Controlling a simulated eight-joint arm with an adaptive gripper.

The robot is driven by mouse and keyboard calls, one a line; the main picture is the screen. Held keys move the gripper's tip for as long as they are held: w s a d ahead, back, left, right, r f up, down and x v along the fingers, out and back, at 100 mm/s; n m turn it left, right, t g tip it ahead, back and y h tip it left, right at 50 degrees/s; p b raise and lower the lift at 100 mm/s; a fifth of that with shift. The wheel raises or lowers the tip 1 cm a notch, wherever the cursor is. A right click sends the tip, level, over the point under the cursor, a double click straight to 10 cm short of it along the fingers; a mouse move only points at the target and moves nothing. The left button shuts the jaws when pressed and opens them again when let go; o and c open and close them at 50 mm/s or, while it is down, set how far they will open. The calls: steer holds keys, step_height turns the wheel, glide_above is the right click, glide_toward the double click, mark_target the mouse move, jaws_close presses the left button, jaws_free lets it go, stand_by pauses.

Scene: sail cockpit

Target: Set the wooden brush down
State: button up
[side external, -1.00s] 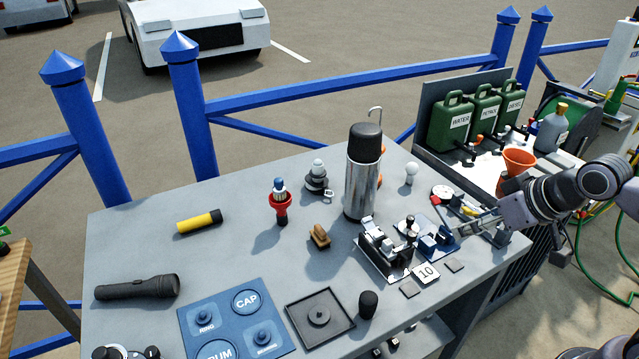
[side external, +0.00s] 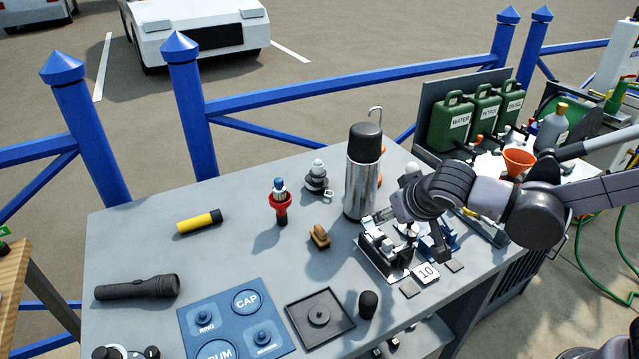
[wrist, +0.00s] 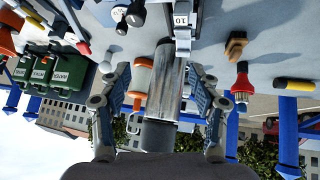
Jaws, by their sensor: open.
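The wooden brush (side external: 319,236) is a small brown block resting on the grey table, left of the steel flask. It also shows in the wrist view (wrist: 236,46), to the right of the flask, with nothing gripping it. My gripper (side external: 412,228) is right of the flask, by the black and blue devices, and apart from the brush. In the wrist view my gripper (wrist: 159,78) has its two fingers spread wide. The flask appears in the gap between them, and I see nothing clasped.
The steel flask (side external: 362,182) stands upright between my gripper and the brush. A red-collared item (side external: 281,204) stands left of the brush, and a black square tray (side external: 319,318) lies in front. Bare table (side external: 235,255) lies left of the brush.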

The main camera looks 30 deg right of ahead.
steer(key=w+a+f+m+t, duration=0.1)
steer(key=w+a+f+t, duration=0.15)
steer(key=a, duration=0.45)
steer(key=m+t+h, duration=0.1)
steer(key=m+h, duration=0.1)
glide_toward(318, 232)
steer(key=shift+s+f, duration=0.15)
steer(key=shift+f, duration=0.35)
steer(key=x, duration=0.5)
steer(key=shift+w, duration=0.35)
steer(key=x, duration=0.4)
steer(key=shift+w+d+r, duration=0.15)
steer(key=shift+d+r, duration=0.1)
steer(key=shift+r, duration=0.05)
steer(key=shift+w+d+f, duration=0.15)
steer(key=shift+w+f, duration=0.1)
steer(key=shift+w, duration=0.2)
steer(key=shift+t+y, duration=0.25)
steer(key=shift+y, duration=0.05)
jaws_close()
